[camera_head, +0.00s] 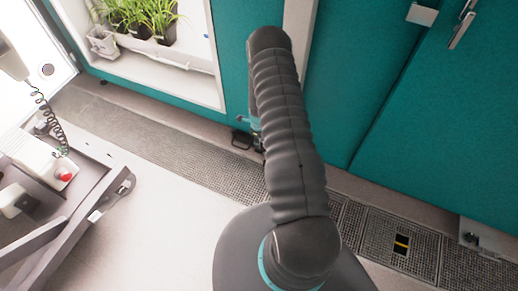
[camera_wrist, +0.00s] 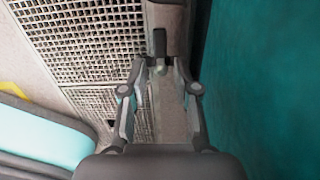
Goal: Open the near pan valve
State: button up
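A small fitting with a dark upright lever (camera_wrist: 160,43) shows in the wrist view, low beside the teal wall and next to the floor grating. It looks like the pan valve, but its body is too small and blurred to tell its setting. My gripper (camera_wrist: 161,70) points at it with its two fingers apart. The lever lies in line with the gap, at or just beyond the fingertips. I cannot tell whether they touch it. Nothing is visibly held. In the head view my arm hides most of the gripper and the valve.
A teal chamber wall (camera_wrist: 245,75) runs close on the right in the wrist view. Floor grating (camera_head: 170,150) runs along the chamber fronts. A grey cart (camera_head: 75,190) stands at the left, with pale floor between it and my base. Potted plants (camera_head: 145,18) sit behind a window.

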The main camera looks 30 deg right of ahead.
aim_at(259, 151)
jog(key=shift+f, duration=3)
grip_shut()
